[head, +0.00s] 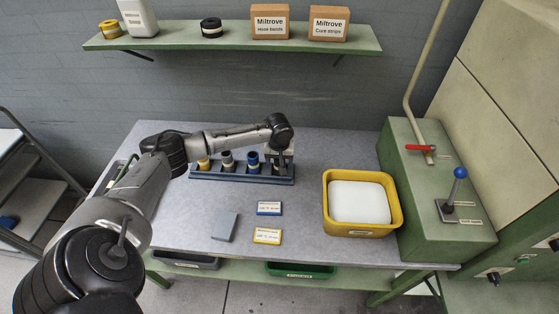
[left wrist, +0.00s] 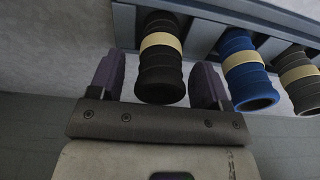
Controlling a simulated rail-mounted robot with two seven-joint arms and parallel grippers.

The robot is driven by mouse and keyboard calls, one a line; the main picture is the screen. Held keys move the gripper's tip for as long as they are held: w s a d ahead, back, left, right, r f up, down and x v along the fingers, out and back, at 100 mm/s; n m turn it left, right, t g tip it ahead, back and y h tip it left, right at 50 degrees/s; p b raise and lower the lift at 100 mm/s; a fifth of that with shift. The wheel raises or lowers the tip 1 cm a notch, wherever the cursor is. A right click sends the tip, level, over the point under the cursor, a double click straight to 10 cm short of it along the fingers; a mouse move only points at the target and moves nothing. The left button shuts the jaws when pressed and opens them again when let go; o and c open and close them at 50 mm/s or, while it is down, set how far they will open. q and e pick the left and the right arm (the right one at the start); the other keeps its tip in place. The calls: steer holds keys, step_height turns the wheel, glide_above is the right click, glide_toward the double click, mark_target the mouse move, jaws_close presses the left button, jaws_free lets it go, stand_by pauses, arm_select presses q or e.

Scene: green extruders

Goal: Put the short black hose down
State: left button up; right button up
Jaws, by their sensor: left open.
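The short black hose (left wrist: 160,85) with a beige band stands at the right-end place of the dark rack (head: 240,179), on the grey table. My left gripper (head: 281,160) is at that end of the rack and mostly hides the hose in the head view. In the left wrist view, the gripper's two purple-padded fingers (left wrist: 159,70) are open, one on each side of the hose, with gaps visible. A blue hose (left wrist: 245,68) stands beside it, then a grey hose (left wrist: 301,78). My right gripper is not in view.
A yellow tub (head: 329,222) with a white block stands right of the rack. A green machine (head: 415,190) with levers is at the right edge. A blue card (head: 269,208), a yellow card (head: 267,236) and a grey slab (head: 224,226) lie in front. The back right table is clear.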

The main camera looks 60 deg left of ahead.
arm_select(q)
step_height(320, 180, up, 12)
steer(key=d+p, duration=0.1)
steer(key=shift+s+f, duration=0.2)
steer(key=shift+s, duration=0.2)
steer(key=shift+d, duration=0.1)
stand_by(0.5)
